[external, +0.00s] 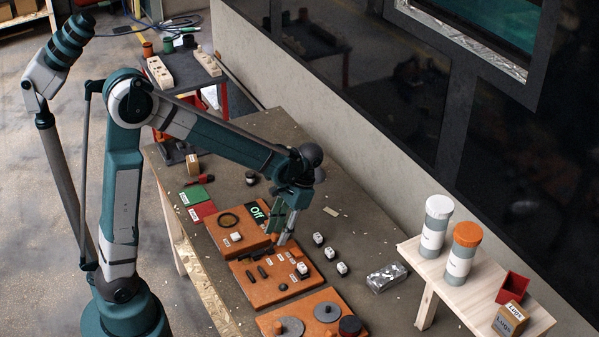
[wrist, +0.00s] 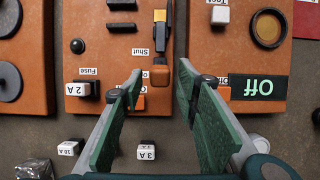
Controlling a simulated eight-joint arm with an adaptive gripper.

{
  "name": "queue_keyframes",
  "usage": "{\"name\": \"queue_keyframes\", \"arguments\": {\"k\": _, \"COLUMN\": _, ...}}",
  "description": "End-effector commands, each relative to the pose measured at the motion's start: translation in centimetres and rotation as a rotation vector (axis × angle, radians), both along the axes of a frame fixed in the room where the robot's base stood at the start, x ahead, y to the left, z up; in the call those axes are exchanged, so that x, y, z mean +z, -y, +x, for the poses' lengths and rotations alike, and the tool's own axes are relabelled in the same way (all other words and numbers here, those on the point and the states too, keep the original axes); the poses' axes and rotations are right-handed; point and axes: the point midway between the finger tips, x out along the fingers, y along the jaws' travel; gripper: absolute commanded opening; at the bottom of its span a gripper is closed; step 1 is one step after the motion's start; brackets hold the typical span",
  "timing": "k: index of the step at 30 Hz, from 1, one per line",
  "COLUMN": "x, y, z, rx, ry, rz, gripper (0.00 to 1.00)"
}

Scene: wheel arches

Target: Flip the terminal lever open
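The terminal lever (wrist: 160,45), dark with a yellow-orange part and an orange end block, lies along the middle orange board (wrist: 125,25) in the wrist view, beside a label reading "Shut". My gripper (wrist: 160,72) is open, its green-padded fingers on either side of the lever's near end. Nothing is held between the pads. I cannot tell whether the right fingertip touches the orange edge next to it. In the external view my gripper (external: 284,240) is low over the far edge of the middle board (external: 262,292), and the lever there is largely hidden by the fingers.
A fuse block marked 2 A (wrist: 80,90) sits by the "Fuse" label. Loose white blocks (external: 330,253) lie on the table beyond the board. An "Off" display (wrist: 258,87) is on the neighbouring board. A foil-like block (external: 387,277) and a shelf with jars (external: 463,255) are right.

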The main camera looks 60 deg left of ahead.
Motion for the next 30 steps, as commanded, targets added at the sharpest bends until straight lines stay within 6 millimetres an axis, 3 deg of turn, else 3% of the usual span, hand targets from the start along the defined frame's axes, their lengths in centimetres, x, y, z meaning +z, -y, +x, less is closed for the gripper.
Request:
{"name": "queue_keyframes", "arguments": {"k": 21, "x": 8.7, "y": 0.0, "z": 3.5, "rx": 0.000, "ry": 0.000, "rz": 0.000, "gripper": 0.32}}
{"name": "queue_keyframes", "arguments": {"k": 30, "x": 10.3, "y": 0.0, "z": 4.2, "rx": 0.000, "ry": 0.000, "rz": 0.000, "gripper": 0.32}}
